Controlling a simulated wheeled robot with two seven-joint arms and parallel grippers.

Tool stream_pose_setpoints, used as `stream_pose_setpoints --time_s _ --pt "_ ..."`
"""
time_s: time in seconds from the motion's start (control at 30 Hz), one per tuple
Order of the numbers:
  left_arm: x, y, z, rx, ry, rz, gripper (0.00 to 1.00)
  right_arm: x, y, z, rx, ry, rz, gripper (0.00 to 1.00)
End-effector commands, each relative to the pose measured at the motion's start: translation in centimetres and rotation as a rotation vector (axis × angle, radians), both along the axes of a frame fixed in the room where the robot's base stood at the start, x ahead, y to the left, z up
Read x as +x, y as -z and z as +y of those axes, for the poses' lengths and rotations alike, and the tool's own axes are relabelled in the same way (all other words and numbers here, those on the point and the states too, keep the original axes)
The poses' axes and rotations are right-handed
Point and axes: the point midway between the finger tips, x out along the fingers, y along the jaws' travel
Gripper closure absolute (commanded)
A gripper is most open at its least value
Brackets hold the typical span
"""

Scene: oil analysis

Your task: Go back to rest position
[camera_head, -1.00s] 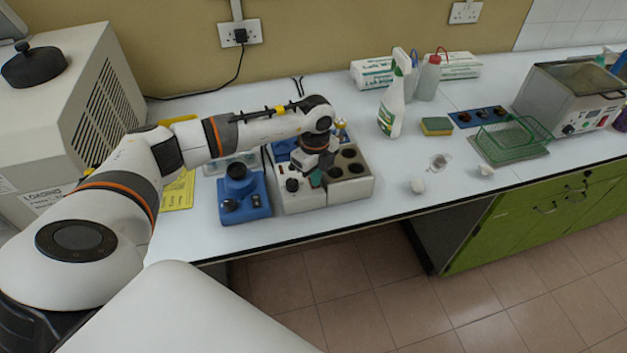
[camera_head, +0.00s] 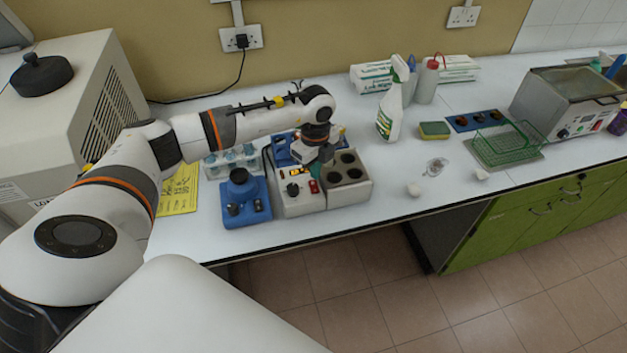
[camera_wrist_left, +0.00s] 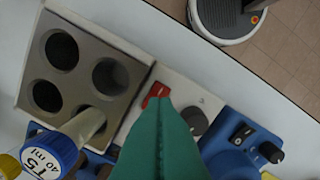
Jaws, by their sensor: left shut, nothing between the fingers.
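My left gripper (camera_head: 316,172) hangs over the white heating block unit (camera_head: 300,201) on the bench. In the left wrist view its teal fingers (camera_wrist_left: 160,104) are pressed together with nothing between them. They are in front of the unit's red switch and dark knob. A tube with a blue cap (camera_wrist_left: 48,153), marked 40 ml, leans in one hole of the grey block (camera_wrist_left: 88,50); the other holes there look empty. The gripper is apart from the tube. My right gripper is not in view.
A blue device (camera_head: 246,203) stands just left of the heating unit, with a tube rack (camera_head: 231,162) behind it. A spray bottle (camera_head: 391,112), sponge (camera_head: 434,130) and green wire basket (camera_head: 505,143) stand to the right. The bench's front edge between them is mostly clear.

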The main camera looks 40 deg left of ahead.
Motion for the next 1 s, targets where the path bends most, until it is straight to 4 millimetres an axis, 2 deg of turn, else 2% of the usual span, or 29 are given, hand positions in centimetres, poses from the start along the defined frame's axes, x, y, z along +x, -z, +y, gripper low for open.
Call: stream_pose_setpoints --time_s 0.03,0.23,0.77,0.87,0.97,1.0 --pt "0.0 -0.8 0.0 0.0 0.0 -0.001 1.0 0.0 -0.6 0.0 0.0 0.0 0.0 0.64" --pt "0.0 -2.0 0.0 0.0 -0.001 0.0 1.0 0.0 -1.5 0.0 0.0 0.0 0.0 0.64" --pt "0.0 -1.9 0.0 -0.002 0.001 0.0 1.0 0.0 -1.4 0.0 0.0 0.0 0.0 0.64" --pt "-0.1 -1.5 -1.4 -0.046 0.031 -0.011 1.0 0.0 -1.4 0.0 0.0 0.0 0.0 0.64" --pt "-0.3 -0.8 -5.6 -0.182 0.111 -0.05 1.0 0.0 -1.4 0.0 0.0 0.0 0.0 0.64" --pt "-0.5 -0.6 -8.0 -0.265 0.155 -0.075 1.0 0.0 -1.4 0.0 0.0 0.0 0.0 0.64"
